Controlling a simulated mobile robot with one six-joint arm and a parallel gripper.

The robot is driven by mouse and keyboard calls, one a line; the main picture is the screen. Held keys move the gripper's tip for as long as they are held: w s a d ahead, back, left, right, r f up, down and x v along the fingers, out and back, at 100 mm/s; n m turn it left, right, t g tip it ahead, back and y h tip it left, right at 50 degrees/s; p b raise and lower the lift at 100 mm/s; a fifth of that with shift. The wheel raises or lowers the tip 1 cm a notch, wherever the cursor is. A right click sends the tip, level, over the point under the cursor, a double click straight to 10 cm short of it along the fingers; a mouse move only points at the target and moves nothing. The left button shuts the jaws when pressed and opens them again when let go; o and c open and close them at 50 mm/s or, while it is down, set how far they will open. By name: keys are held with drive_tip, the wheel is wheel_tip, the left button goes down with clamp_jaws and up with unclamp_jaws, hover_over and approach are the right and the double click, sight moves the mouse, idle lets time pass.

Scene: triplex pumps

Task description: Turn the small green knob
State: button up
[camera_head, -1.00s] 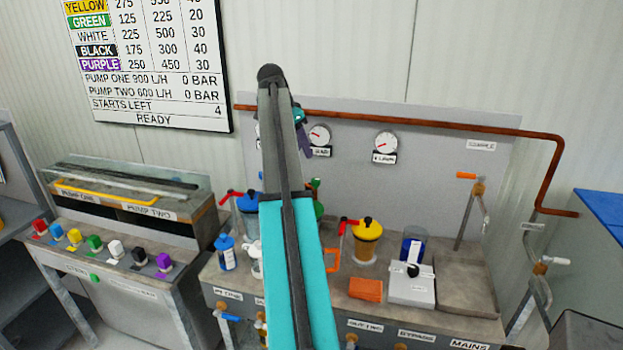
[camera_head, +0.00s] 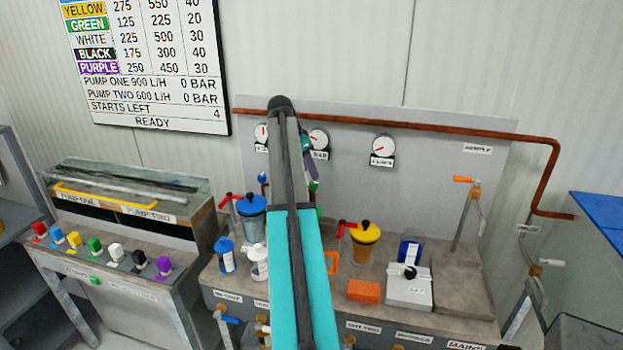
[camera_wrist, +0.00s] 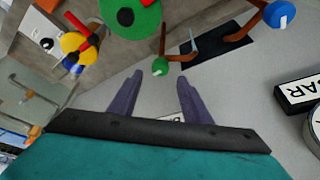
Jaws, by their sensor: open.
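The small green knob (camera_wrist: 160,67) shows in the wrist view on a thin brown stem, just beyond my fingertips and between their lines. My gripper (camera_wrist: 161,80) is open, with its two purple fingers apart and nothing between them. I cannot tell how far the knob is from the fingers in depth. In the head view my gripper (camera_head: 312,175) is partly seen behind my arm, in front of the grey panel.
A large green cap (camera_wrist: 127,14), a yellow cap (camera_wrist: 80,46) and a blue knob (camera_wrist: 278,14) are close by. Gauges (camera_head: 383,149) and a copper pipe (camera_head: 430,125) are on the panel. An orange block (camera_head: 363,290) lies on the bench.

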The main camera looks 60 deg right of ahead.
sight(314, 183)
drive_tip(key=shift+p+x, duration=0.6)
drive_tip(key=shift+x, duration=2.1)
drive_tip(key=shift+c, duration=0.4)
drive_tip(key=c, duration=0.9)
drive_tip(key=shift+c, duration=0.2)
